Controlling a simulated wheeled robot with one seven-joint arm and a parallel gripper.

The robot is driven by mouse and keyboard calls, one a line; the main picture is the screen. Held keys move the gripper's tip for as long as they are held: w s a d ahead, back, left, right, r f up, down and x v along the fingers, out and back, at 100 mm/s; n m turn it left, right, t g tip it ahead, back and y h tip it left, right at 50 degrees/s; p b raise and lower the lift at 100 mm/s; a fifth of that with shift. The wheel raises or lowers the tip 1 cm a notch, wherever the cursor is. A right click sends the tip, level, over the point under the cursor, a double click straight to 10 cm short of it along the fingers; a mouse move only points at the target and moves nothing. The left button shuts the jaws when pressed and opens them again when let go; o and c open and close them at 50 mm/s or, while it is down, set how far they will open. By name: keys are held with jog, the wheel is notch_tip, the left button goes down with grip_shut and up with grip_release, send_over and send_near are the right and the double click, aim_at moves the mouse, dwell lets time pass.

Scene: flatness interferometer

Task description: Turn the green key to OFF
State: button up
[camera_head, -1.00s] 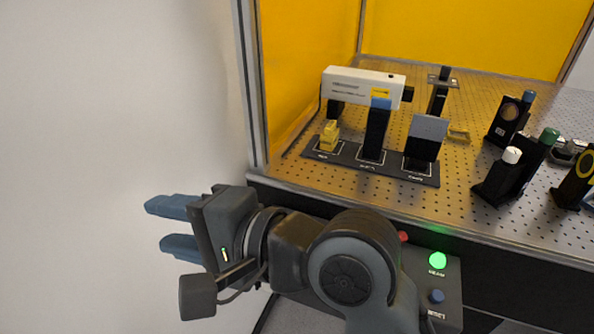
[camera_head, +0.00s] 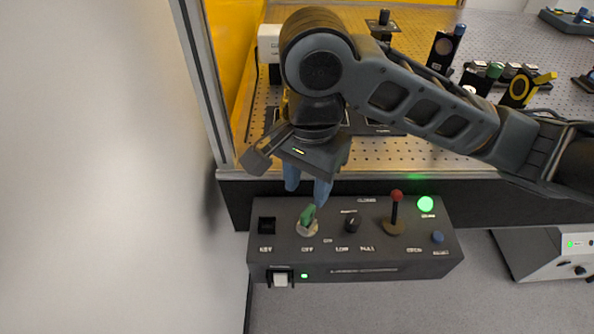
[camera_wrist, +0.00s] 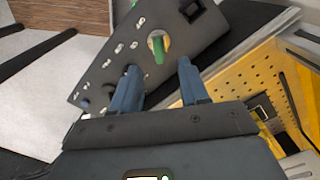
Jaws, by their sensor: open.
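The green key (camera_head: 308,214) sits in its round metal lock on the dark control box (camera_head: 350,262), with OFF printed below the lock and ON to its lower right. In the head view the key's grip leans up and to the right. In the wrist view the green key (camera_wrist: 158,50) stands beyond the fingertips, roughly between them. My gripper (camera_head: 308,195) is open, pointing down just above and behind the key; it also shows in the wrist view (camera_wrist: 158,72). Its blue fingers look apart from the key, though the exact gap is hard to judge.
On the box, right of the key, are a black knob (camera_head: 351,222), a red-tipped lever (camera_head: 396,205), a lit green lamp (camera_head: 425,204) and a blue button (camera_head: 437,237). A square KEY recess (camera_head: 266,225) is at left. The perforated optical table (camera_head: 400,155) rises behind.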

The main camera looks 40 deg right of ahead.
aim_at(308, 210)
jog(key=shift+d+f, duration=0.2)
jog(key=shift+f+b, duration=0.35)
jog(key=shift+f, duration=3.35)
jog(key=shift+c, duration=0.4)
grip_shut()
jog(key=shift+r+m+p, duration=0.15)
jog(key=shift+m+p, duration=0.35)
jog(key=shift+p, duration=0.05)
jog(key=shift+m+p, duration=0.45)
jog(key=shift+m, duration=0.25)
